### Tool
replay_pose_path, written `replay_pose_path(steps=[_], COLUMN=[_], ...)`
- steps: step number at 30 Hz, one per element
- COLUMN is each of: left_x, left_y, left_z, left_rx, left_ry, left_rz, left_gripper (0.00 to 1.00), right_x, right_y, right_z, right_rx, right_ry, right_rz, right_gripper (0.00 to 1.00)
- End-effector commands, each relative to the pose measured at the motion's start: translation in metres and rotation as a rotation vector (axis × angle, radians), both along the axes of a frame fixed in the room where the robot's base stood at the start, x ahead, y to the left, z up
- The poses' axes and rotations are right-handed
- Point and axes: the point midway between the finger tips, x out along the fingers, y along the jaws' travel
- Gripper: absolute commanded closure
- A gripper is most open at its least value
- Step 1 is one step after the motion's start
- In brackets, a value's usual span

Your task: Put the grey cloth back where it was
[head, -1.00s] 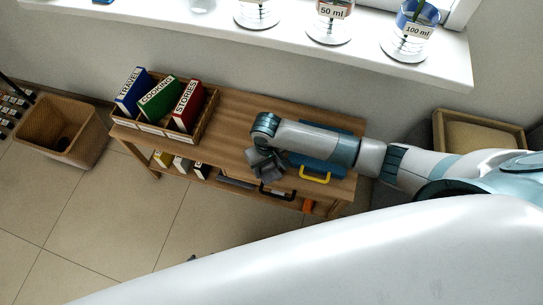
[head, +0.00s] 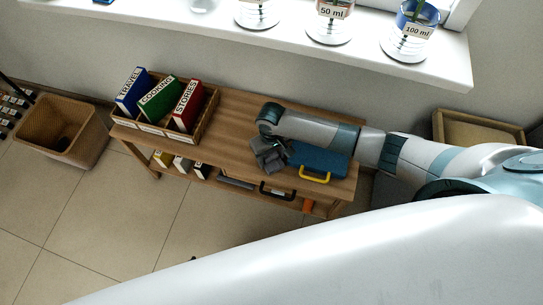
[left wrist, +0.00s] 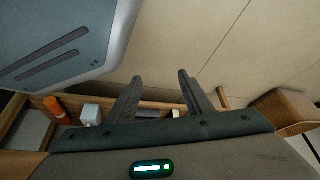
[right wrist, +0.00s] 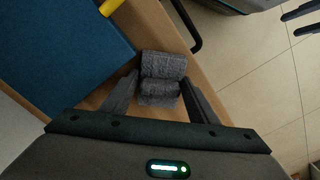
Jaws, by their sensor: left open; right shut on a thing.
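The grey cloth (right wrist: 163,68) is a rolled or folded bundle between the fingertips of my right gripper (right wrist: 159,88) in the right wrist view. That gripper is shut on it, over the front part of the wooden bench's top (head: 235,125). In the head view my right gripper (head: 270,155) is left of the blue case, and the cloth is hard to tell from the dark fingers. I cannot tell whether the cloth touches the bench. My left gripper (left wrist: 158,88) is open and empty in the left wrist view, with floor and the bench's lower shelf beyond it.
A blue case (head: 318,158) with a yellow handle lies right of my right gripper. A wooden book box (head: 205,120) stands on the bench's left part; bare wood lies between. A dark drawer handle (head: 276,194) juts out in front. A wicker basket (head: 62,132) stands at left.

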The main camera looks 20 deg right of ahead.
Motion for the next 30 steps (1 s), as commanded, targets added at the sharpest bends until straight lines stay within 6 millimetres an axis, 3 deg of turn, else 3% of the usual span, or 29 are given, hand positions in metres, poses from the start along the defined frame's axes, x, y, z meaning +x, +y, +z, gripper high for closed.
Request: replay_pose_path(steps=[6, 7, 8, 20, 30], left_x=[-0.001, -0.001, -0.001, 0.014, 0.014], left_y=[0.0, 0.0, 0.0, 0.0, -0.002], left_z=[-0.001, 0.0, 0.0, 0.004, 0.007], left_rx=[0.0, 0.0, 0.0, 0.0, -0.004], left_ry=[0.002, 0.002, 0.001, -0.016, -0.032], left_rz=[0.0, 0.0, 0.0, 0.001, -0.002], left_gripper=[0.53, 0.53, 0.53, 0.53, 0.53], right_x=[0.0, 0.0, 0.0, 0.0, 0.001], right_y=[0.0, 0.0, 0.0, 0.0, 0.0], right_z=[-0.003, -0.004, -0.003, 0.0, 0.036], right_rx=[0.0, 0.0, 0.0, 0.0, 0.002], right_ry=[0.001, 0.001, 0.001, -0.001, -0.003], right_rz=[0.0, 0.0, 0.0, 0.0, 0.001], right_gripper=[0.67, 0.44, 0.38, 0.38, 0.38])
